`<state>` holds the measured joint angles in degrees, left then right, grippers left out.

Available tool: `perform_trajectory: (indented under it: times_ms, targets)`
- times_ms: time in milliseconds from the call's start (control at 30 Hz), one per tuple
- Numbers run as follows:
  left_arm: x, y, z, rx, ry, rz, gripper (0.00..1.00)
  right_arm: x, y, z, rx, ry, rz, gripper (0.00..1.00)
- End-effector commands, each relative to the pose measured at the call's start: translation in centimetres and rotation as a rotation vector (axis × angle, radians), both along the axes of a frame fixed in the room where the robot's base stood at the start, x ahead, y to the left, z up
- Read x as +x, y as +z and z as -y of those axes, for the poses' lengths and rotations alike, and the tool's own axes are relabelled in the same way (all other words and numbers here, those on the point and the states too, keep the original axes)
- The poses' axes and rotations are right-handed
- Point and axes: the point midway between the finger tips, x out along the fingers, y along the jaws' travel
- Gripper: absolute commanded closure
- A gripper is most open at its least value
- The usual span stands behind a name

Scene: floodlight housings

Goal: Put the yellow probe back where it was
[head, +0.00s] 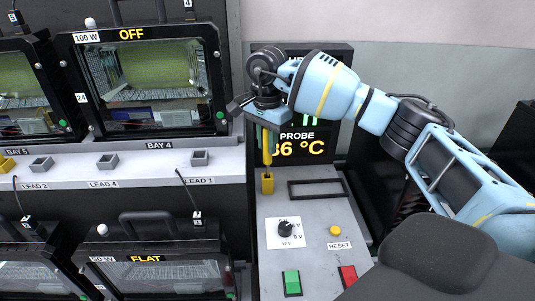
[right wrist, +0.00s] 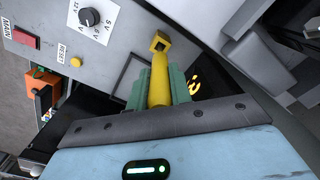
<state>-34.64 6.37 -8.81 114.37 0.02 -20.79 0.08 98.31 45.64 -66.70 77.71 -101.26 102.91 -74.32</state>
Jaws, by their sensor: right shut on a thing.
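The yellow probe (head: 267,148) hangs roughly upright from my right gripper (head: 264,124), over the console. In the right wrist view the probe (right wrist: 159,82) sits between the green fingers of my right gripper (right wrist: 158,92), which is shut on it. Below it a square yellow holder (head: 267,184) stands on the console's left side; the holder also shows in the right wrist view (right wrist: 160,42). The probe's lower tip is close to the holder's mouth and lined up with it; I cannot tell whether it touches. My left gripper is not in view.
The grey console (head: 310,195) carries a dial (head: 286,229), a yellow reset button (head: 335,230), a green switch (head: 292,282) and a red switch (head: 348,275). The display (head: 300,147) behind is partly covered by my right arm. Floodlight housings (head: 145,80) stand on the left rack.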

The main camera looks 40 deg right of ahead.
Motion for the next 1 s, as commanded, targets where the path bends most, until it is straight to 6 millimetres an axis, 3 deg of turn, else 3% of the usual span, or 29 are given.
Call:
perform_trajectory:
  times_ms: [167,400,800,833,1000]
  targets:
    - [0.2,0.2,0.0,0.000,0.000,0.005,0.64,0.0,-0.6,0.0,0.000,0.000,0.000,1.00]
    - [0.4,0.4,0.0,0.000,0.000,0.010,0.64,0.0,-3.5,0.0,-0.001,0.000,-0.001,1.00]
    - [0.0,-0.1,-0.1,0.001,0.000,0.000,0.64,0.0,-4.1,0.0,0.000,0.000,0.000,1.00]
    - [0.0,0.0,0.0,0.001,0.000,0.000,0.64,0.0,-4.0,0.0,-0.001,0.000,0.000,0.75]
    - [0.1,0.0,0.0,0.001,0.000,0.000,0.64,0.0,-4.0,0.0,-0.001,0.000,0.000,0.57]
